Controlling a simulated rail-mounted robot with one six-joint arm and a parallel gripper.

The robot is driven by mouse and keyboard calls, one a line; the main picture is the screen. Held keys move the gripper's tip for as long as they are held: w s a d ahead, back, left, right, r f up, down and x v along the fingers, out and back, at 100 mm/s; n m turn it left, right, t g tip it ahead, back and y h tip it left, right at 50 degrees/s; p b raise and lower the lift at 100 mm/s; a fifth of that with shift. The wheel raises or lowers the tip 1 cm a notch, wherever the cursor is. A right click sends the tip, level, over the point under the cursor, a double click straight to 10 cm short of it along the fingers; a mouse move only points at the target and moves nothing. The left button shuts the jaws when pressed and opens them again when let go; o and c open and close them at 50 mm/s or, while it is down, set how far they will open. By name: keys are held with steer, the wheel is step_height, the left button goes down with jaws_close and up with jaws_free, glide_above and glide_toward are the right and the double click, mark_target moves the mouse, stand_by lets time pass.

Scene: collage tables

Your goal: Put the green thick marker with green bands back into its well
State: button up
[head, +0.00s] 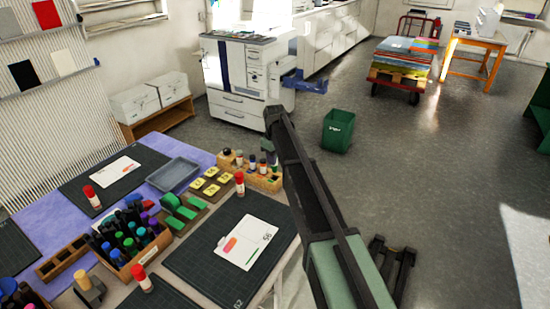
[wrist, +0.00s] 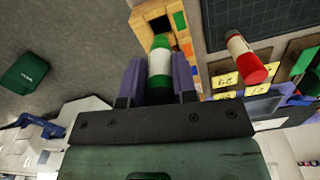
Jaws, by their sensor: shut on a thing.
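The green marker (wrist: 160,62) has a white body with green at both ends. My gripper (wrist: 158,82) is shut on it in the wrist view, one purple finger on each side. The marker points up the picture, and its far green end overlaps the edge of a wooden rack (wrist: 148,20) with square wells. At least one well looks dark and empty. In the head view the wooden rack (head: 262,181) stands at the table's back right edge with several markers in it. My arm hides most of my gripper and the marker there.
A red-and-white glue stick (head: 240,183) stands beside the rack, also in the wrist view (wrist: 245,58). Yellow-labelled blocks (head: 212,183), green blocks (head: 180,212), a grey tray (head: 173,174) and a crate of markers (head: 150,250) crowd the table. Open floor lies to the right.

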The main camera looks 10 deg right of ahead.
mark_target(275, 169)
steer(key=shift+f+b, duration=1)
steer(key=shift+f, duration=0.1)
steer(key=shift+f, duration=0.15)
steer(key=shift+f+b, duration=0.55)
steer(key=shift+b, duration=0.15)
steer(key=shift+f, duration=0.1)
steer(key=shift+f+b, duration=0.4)
steer(key=shift+b, duration=0.1)
steer(key=shift+f, duration=0.15)
steer(key=shift+f+b, duration=0.35)
steer(key=shift+b, duration=0.15)
